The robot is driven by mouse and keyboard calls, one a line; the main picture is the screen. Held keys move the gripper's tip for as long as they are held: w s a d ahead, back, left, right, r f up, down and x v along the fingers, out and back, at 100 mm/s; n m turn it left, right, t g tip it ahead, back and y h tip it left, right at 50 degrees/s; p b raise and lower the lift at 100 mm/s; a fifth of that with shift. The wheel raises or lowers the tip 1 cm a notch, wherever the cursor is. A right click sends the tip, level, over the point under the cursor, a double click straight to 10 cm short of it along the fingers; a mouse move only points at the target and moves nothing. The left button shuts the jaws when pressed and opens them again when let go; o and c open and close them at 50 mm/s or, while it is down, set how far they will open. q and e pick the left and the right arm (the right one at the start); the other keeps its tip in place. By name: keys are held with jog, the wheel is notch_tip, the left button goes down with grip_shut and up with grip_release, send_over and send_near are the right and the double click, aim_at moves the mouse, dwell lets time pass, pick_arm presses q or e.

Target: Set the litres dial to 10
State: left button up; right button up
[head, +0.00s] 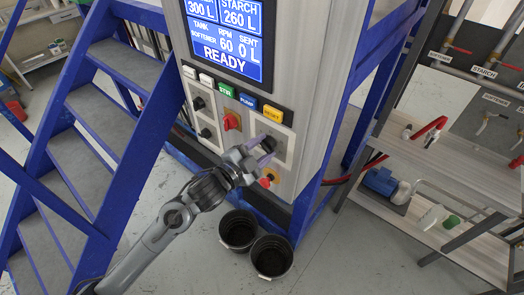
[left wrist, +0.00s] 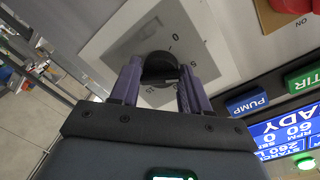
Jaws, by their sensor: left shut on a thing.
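The dial (head: 268,144) is a black round knob on a pale square plate at the lower right of the control panel. My left gripper (head: 259,151) is shut on it, with one finger on each side. In the left wrist view, the black knob (left wrist: 160,69) sits between the purple-grey fingers of the left gripper (left wrist: 157,82). Numerals show around the knob on the plate, some of them covered by the fingers. The knob's exact setting cannot be read. My right gripper is not in view.
The blue screen (head: 226,38) reads READY, with SENT at 0 L. A button row includes the blue PUMP button (head: 247,101). A red knob (head: 232,121) and a red-yellow button (head: 269,178) are close by. Black buckets (head: 271,257) stand below; blue stairs (head: 85,140) are left.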

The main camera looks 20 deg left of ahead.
pick_arm(q)
jog(key=m+b, duration=0.4)
jog(key=m+y+b, duration=0.1)
jog(key=m+b, duration=0.3)
jog(key=m, duration=0.1)
jog(key=shift+r+m+t, duration=0.1)
jog(key=shift+m+t, duration=0.2)
jog(key=shift+r+m+b, duration=0.15)
jog(key=shift+m+b, duration=0.45)
jog(key=shift+m, duration=0.2)
jog(key=shift+s, duration=0.1)
jog(key=shift+d+r, duration=0.1)
jog(key=o, duration=0.7)
jog(key=shift+o, duration=1.5)
